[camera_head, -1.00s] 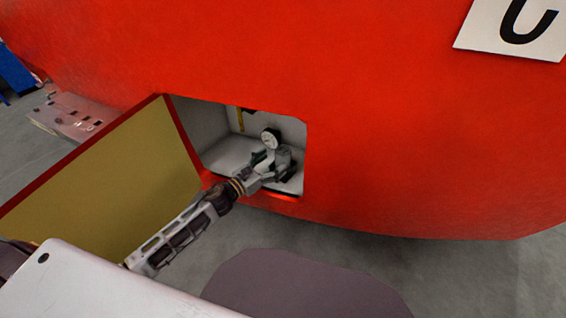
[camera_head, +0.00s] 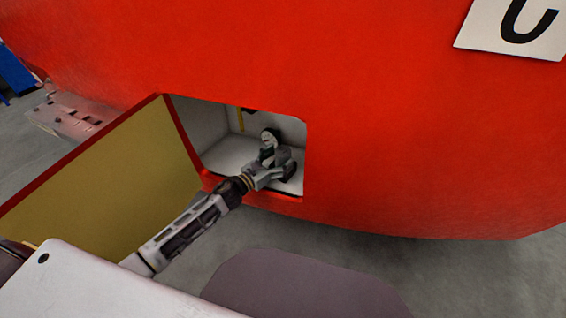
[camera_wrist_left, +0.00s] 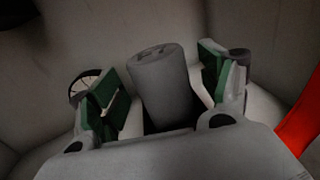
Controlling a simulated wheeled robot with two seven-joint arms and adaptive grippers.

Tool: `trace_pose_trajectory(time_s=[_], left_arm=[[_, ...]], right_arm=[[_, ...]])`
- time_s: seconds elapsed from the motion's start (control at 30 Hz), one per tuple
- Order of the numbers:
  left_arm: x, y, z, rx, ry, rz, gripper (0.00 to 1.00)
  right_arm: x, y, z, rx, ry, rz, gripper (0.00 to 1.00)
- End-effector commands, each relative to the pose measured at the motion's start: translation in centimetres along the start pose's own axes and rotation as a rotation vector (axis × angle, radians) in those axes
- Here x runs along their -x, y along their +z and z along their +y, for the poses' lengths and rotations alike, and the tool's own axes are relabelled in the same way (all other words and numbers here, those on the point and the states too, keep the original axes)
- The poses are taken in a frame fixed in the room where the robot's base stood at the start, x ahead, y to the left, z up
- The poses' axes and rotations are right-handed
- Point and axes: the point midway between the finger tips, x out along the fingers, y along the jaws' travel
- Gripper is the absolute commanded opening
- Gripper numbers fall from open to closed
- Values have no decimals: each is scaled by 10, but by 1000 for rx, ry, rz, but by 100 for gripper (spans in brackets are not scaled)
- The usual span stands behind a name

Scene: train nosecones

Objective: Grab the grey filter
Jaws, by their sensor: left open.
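The grey filter (camera_wrist_left: 163,85) is an upright-looking grey cylinder with small markings on its top. In the left wrist view it stands between the two green-padded fingers of my left gripper (camera_wrist_left: 163,88). The gripper is open, with a visible gap on each side of the upper part of the filter; its lower part is hidden by the gripper body. In the head view my left gripper (camera_head: 275,154) is inside the compartment and mostly covers the filter. My right gripper is not in view.
The white-walled compartment (camera_head: 218,151) opens in the red nosecone (camera_head: 400,140). The open door (camera_head: 120,185) hangs left of my arm.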

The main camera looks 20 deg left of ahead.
Motion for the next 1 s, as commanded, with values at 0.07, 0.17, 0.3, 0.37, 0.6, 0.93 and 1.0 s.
trace_pose_trajectory(time_s=[0.07,0.17,0.3,0.37,0.6,0.93,1.0], left_arm=[[-6,1,0,1,-1,-2,78],[-12,0,0,2,0,-1,78],[-16,0,0,1,-1,-1,78],[-17,0,0,1,-1,0,78],[-17,0,0,1,0,0,78],[-17,0,0,1,0,0,61],[-17,0,0,1,0,0,52]], right_arm=[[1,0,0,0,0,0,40],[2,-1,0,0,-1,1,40],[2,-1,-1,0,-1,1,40],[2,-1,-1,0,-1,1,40],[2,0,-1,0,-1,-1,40],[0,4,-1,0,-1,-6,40],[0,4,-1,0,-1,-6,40]])
